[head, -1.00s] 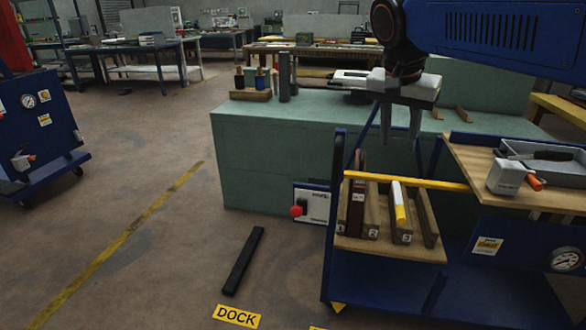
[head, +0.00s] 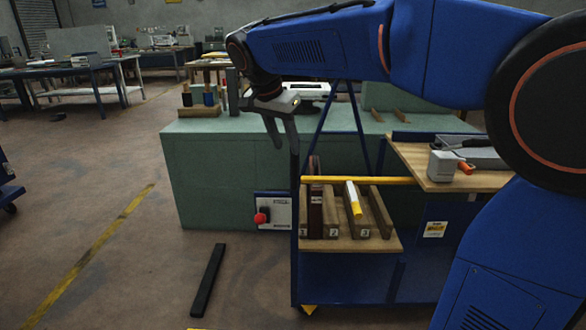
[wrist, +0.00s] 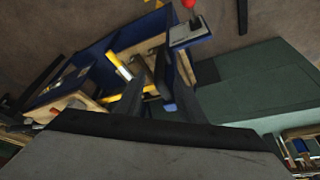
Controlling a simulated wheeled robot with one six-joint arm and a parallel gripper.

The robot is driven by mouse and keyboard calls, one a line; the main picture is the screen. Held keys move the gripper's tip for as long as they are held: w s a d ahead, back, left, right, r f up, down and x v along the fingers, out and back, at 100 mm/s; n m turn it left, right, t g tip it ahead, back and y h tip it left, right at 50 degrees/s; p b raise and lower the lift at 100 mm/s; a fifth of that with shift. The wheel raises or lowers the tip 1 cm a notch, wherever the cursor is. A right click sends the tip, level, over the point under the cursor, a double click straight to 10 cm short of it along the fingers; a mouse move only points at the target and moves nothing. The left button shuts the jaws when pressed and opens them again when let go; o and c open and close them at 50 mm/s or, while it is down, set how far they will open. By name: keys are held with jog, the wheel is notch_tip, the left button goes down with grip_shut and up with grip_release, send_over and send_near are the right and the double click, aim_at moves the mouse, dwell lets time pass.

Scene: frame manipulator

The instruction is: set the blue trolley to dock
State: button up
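A blue trolley (head: 345,275) stands right of centre in the head view, with a yellow bar (head: 357,180) across it and a wooden slotted tray (head: 348,243) below the bar. It also shows in the wrist view (wrist: 90,55), seen from above. A second blue trolley (head: 9,192) shows only as a corner at the left edge. My gripper (head: 286,148) points down above and beside the first trolley's left post. Its fingers are apart and empty, touching nothing that I can see. The DOCK floor label is almost wholly cut off at the bottom edge.
A green bench (head: 220,180) stands behind the trolley. A black bar (head: 208,280) lies on the floor. The floor on the left is clear, with a yellow line (head: 95,262).

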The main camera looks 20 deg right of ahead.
aim_at(292, 161)
jog(key=x, duration=1)
jog(key=shift+d, duration=0.15)
grip_shut()
